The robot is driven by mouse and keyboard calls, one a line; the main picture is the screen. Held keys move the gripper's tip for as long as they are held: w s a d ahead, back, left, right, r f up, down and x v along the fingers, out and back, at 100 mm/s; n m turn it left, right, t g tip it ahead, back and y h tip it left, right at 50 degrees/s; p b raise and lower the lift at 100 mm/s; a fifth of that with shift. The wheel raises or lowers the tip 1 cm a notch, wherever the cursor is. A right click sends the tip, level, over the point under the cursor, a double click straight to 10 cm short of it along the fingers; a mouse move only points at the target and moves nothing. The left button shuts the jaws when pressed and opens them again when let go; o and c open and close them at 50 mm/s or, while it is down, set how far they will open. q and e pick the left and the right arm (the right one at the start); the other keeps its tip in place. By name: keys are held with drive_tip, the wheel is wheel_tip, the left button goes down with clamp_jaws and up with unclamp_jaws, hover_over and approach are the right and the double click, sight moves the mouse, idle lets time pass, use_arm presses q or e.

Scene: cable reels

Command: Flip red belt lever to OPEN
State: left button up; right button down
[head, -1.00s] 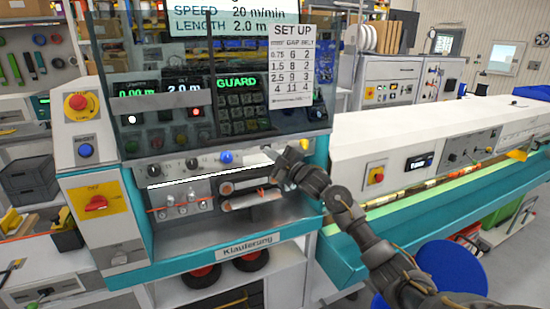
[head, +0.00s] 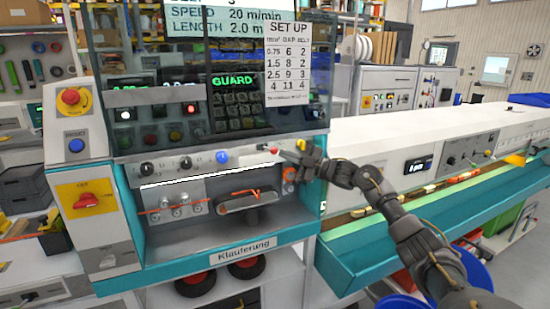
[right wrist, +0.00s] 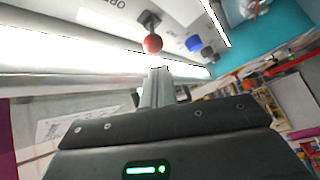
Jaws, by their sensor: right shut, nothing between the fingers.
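The red belt lever shows as a small red ball knob (head: 274,150) on the front panel, right of the blue knob (head: 222,157). In the right wrist view the red ball (right wrist: 152,43) sits on a short dark stem, and partly cropped lettering is on the plate beside it. My right gripper (head: 287,153) is shut and empty, its tip just right of the knob. In the right wrist view its closed fingers (right wrist: 159,72) point at the ball with a small apparent gap; contact cannot be told. My left gripper is not in view.
The clear guard (head: 150,125) hangs above the knob row. A belt unit (head: 250,200) sits in the recess below. A red emergency button (head: 72,98) and red rotary switch (head: 86,201) are at left. A long white conveyor housing (head: 400,135) extends right, behind my arm.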

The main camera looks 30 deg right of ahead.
drive_tip(key=v, duration=0.3)
drive_tip(key=d+b+v, duration=0.1)
drive_tip(key=v, duration=0.1)
drive_tip(key=shift+w, duration=0.3)
drive_tip(key=shift+a+f, duration=0.1)
drive_tip(key=shift+f, duration=0.05)
